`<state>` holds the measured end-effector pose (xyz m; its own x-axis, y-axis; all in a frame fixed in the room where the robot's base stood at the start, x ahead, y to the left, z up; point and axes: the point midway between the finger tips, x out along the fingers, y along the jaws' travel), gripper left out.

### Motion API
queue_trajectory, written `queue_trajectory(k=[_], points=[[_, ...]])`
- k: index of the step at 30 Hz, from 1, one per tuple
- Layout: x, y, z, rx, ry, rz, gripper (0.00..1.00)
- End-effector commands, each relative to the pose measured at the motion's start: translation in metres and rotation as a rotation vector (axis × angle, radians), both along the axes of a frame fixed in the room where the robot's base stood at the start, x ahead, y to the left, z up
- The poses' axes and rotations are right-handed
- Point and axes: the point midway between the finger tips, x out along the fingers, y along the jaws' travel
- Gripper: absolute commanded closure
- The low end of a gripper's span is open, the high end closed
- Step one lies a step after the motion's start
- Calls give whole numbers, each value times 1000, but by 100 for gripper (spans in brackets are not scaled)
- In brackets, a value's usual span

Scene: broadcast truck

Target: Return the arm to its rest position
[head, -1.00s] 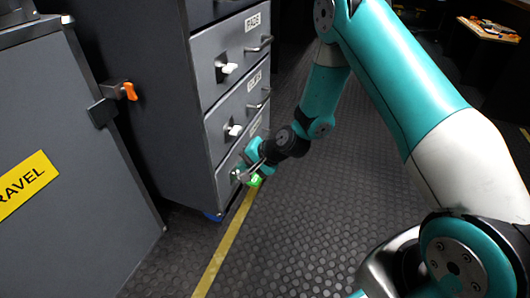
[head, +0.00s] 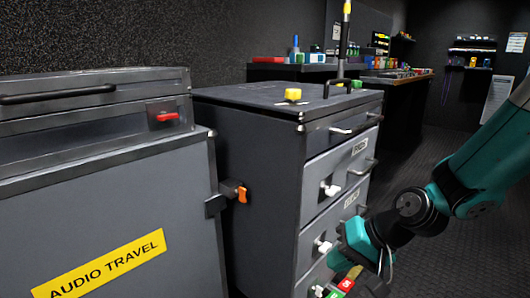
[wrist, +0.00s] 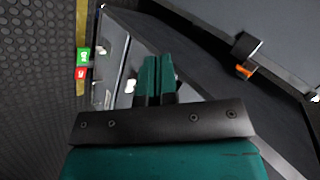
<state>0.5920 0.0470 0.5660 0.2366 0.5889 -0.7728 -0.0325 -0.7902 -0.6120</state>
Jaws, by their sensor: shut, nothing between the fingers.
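My arm comes in from the right in the head view, and my gripper (head: 345,258) is low in front of the grey drawer cabinet (head: 255,190). In the wrist view the two teal fingers of my gripper (wrist: 155,78) are together, with nothing held between them. Beyond them are the drawer fronts (wrist: 117,66) with white latches. I cannot tell whether the fingertips touch the cabinet. My forearm (head: 490,150) reaches down and left towards the gripper.
A grey case labelled AUDIO TRAVEL (head: 100,262) stands left, with an orange latch (head: 240,193). A green and red tag (head: 346,284) is beside the gripper. Dark floor (head: 440,255) is clear at right.

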Motion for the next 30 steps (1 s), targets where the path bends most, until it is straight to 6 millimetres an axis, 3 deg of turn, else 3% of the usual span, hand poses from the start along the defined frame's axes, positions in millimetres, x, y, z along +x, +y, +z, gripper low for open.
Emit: queue_trajectory(k=[1, 6, 12, 18, 26, 30], points=[[-20, 9, 33, -38, -28, 92, 100], [-87, 18, 93, -165, -69, 349, 100], [-147, 12, 132, -274, -100, 547, 100], [-198, -2, 158, -361, -124, 696, 100], [-193, -1, 226, -354, -114, 684, 100], [-193, -1, 269, -354, -114, 683, 100]])
